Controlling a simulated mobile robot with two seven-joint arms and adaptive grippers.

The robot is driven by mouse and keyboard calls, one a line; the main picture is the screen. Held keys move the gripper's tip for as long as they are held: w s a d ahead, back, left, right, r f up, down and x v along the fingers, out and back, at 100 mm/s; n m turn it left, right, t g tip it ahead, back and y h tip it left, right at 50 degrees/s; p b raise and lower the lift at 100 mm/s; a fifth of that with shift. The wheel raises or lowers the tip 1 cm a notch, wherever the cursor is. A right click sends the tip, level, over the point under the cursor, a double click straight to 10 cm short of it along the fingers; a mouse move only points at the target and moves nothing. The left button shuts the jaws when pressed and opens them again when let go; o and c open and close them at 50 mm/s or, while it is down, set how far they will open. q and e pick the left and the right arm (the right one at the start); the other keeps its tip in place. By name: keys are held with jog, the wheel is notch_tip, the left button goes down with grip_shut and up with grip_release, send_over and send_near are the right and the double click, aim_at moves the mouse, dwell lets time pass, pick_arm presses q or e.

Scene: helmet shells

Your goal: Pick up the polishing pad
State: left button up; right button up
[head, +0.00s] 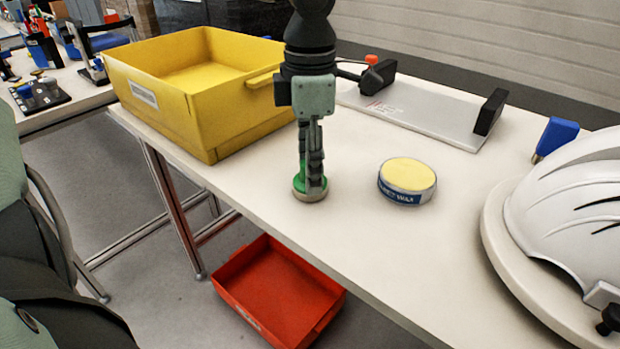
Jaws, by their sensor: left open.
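The polishing pad (301,194), a round green-topped disc with a pale underside, stands on the white table near its front edge. My left gripper (313,178) points straight down over it from above. Its fingers are open and reach down to the pad's green upper part, hiding much of it. I cannot tell whether the fingers touch the pad. My right gripper is not in view.
A yellow wax tin (407,181) with a blue label stands to the right of the pad. A yellow bin (183,117) is close on the left. A white helmet shell (575,205) sits far right, a grey clamp plate (420,108) behind. A red tray (262,308) lies on the floor.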

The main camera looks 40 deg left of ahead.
pick_arm(q)
jog(key=shift+c, duration=1.2)
grip_shut()
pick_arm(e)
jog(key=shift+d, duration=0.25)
pick_arm(q)
jog(key=shift+r, duration=0.1)
notch_tip(320, 180, up, 4)
jog(key=shift+w+r, duration=0.1)
jog(key=shift+r, duration=0.05)
jog(key=s+r+b, duration=0.1)
jog(key=s+r, duration=0.5)
jog(key=s, duration=0.6)
jog(key=shift+r, duration=0.3)
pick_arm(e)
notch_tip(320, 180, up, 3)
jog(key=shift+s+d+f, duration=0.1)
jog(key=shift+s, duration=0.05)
